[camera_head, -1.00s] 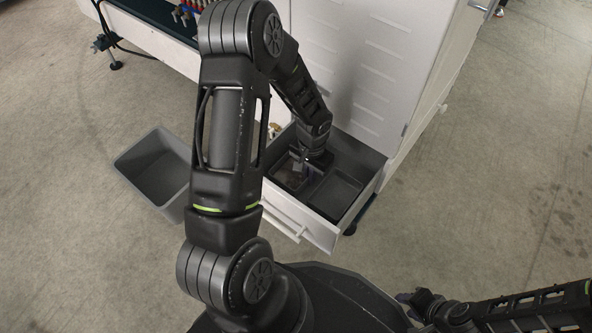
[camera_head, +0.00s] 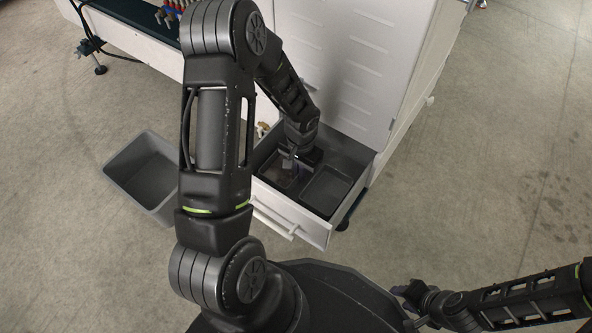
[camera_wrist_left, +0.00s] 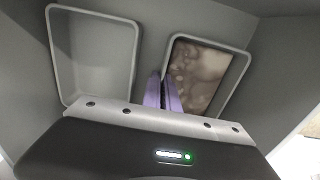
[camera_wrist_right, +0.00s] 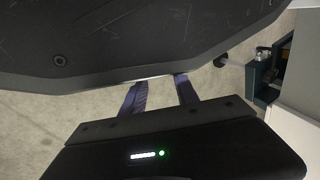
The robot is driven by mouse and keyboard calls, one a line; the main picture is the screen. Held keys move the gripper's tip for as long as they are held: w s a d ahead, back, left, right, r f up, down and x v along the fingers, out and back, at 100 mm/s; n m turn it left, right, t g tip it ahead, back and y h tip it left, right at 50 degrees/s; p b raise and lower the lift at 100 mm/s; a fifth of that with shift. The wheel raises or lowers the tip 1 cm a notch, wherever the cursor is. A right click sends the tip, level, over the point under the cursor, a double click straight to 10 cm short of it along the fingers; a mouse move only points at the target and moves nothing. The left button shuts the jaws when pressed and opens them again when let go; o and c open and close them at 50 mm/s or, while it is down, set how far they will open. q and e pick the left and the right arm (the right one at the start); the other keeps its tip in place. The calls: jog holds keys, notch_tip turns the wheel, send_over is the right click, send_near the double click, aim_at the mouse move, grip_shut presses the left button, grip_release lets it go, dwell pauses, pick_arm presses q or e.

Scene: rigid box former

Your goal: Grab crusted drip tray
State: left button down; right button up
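The crusted drip tray (camera_wrist_left: 206,75) is a grey-rimmed tray with a brown, blotchy crust inside. It lies in the open drawer and also shows in the head view (camera_head: 277,176). In the left wrist view it sits at an angle to the clean tray beside it. My left gripper (camera_wrist_left: 163,92) reaches down into the drawer. Its purple fingers are close together at the tray's side rim and look shut on it; the fingertips are partly hidden. My right gripper (camera_wrist_right: 160,97) is open and empty, away from the drawer.
A clean grey tray (camera_wrist_left: 94,55) lies beside the crusted one. The drawer (camera_head: 293,217) is pulled out of a white cabinet (camera_head: 350,60). An empty grey bin (camera_head: 150,172) stands on the floor to the left.

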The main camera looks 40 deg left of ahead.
pick_arm(q)
notch_tip(320, 180, up, 18)
jog(key=p, duration=0.7)
jog(key=shift+f, duration=0.1)
